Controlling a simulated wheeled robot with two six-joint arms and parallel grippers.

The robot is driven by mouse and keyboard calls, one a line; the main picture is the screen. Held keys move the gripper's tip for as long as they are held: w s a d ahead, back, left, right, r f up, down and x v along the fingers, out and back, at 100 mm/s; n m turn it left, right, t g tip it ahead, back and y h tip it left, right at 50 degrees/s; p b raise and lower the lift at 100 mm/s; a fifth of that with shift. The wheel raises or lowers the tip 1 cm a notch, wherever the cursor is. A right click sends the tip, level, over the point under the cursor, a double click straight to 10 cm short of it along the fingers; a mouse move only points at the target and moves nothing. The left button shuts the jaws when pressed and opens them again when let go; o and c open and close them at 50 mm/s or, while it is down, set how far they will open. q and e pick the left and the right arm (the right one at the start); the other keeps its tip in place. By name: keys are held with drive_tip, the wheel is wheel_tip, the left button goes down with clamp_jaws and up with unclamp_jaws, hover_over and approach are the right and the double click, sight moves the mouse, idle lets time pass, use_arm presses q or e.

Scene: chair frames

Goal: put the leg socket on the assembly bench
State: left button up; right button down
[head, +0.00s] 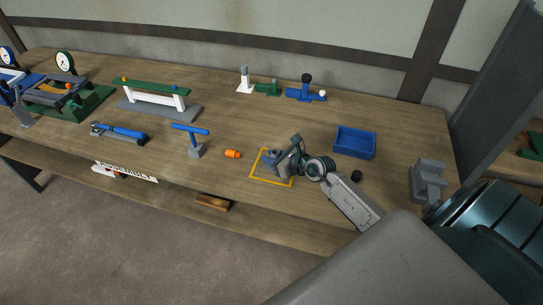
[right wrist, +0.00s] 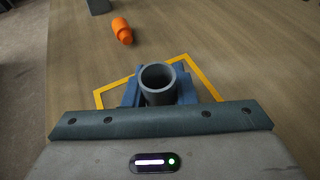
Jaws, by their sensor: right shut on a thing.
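The leg socket (right wrist: 158,82) is a grey open-topped tube, upright between the fingers of my right gripper (head: 281,157) in the right wrist view. In the head view the leg socket (head: 270,155) shows as a small blue-grey piece, partly hidden by the gripper. My right gripper is shut on it, inside or just over the yellow outlined square (head: 254,178) on the wooden assembly bench (head: 225,113). I cannot tell whether its base touches the bench top. The yellow outline also shows around it in the right wrist view (right wrist: 203,77). My left gripper is not in view.
An orange piece (head: 232,154) lies just left of the square. A blue tray (head: 355,142) and a small black piece (head: 356,175) are to the right. A blue T-handled tool (head: 190,131) stands further left. A grey block (head: 428,180) sits at the right end.

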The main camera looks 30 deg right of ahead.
drive_tip(key=shift+f, duration=0.2)
drive_tip(key=c, duration=1.2)
unclamp_jaws()
drive_tip(key=shift+r, duration=0.1)
drive_tip(key=shift+r, duration=0.15)
drive_tip(key=p+v, duration=0.1)
drive_tip(key=v, duration=1.1)
